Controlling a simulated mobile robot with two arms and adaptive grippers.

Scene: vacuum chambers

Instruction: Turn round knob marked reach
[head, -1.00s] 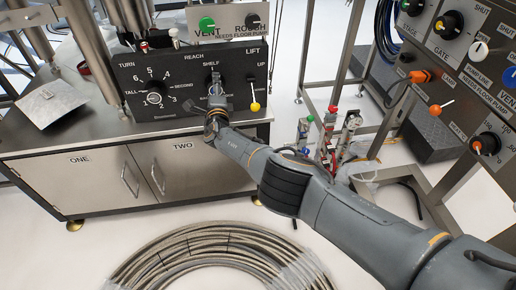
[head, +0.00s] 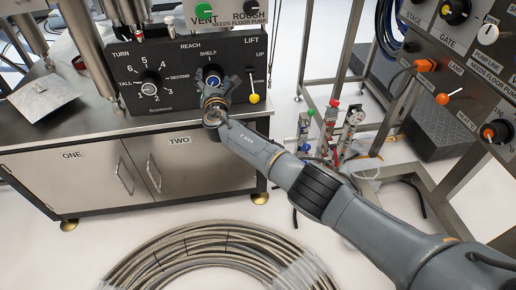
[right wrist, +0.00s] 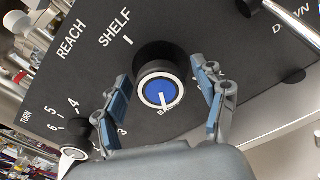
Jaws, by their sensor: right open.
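The reach knob is a round black knob with a blue, white-ringed cap (right wrist: 160,89). It sits on the dark panel under the REACH and SHELF labels. Its white pointer line is toward the partly hidden lower label starting "BA". In the head view the blue cap (head: 212,80) shows between my fingers. My right gripper (right wrist: 159,72) is open. Its blue-padded fingers stand on either side of the knob, with a visible gap on each side in the wrist view. My left gripper is not in view.
The numbered TURN knob (head: 150,88) is left of the reach knob. The LIFT lever with its yellow ball (head: 254,99) is close on the right. Green VENT (head: 206,11) and black ROUGH (head: 251,7) knobs sit above. A coiled hose (head: 160,262) lies on the floor.

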